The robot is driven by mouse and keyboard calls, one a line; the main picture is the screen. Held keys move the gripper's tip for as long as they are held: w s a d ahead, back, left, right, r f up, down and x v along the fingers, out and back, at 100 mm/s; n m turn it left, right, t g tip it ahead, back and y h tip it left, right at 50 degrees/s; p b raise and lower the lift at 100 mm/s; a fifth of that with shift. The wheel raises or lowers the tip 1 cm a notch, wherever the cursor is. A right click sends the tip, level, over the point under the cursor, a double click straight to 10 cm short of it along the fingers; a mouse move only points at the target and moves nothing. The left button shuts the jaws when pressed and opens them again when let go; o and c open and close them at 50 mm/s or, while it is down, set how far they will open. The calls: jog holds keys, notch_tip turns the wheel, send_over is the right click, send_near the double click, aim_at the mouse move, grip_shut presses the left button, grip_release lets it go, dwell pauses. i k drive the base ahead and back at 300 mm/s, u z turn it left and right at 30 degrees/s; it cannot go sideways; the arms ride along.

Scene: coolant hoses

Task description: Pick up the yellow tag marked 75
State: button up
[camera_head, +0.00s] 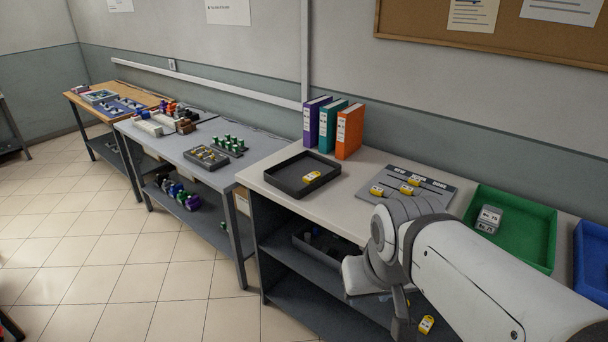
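One yellow tag (311,177) lies in a dark tray on the right-hand bench. Several more yellow tags sit on a grey board with column headings, including one at the board's left (376,190), one in the middle (406,190) and one at the upper right (415,181). Another yellow tag (427,324) shows low down beside my arm, below the bench top; its support is unclear. The markings are too small to read, so I cannot tell which is 75. My gripper (400,318) is partly hidden by my wrist, below the board in the picture; its opening is unclear.
The dark tray (274,178) and grey board (440,203) share the bench with three upright binders (334,126), a green tray (540,222) holding grey labelled blocks (488,217), and a blue tray (583,262). A bare strip lies between dark tray and board.

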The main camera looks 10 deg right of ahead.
aim_at(310, 177)
jog(key=u, duration=0.45)
jog(key=i, duration=1.4)
jog(key=z, duration=0.2)
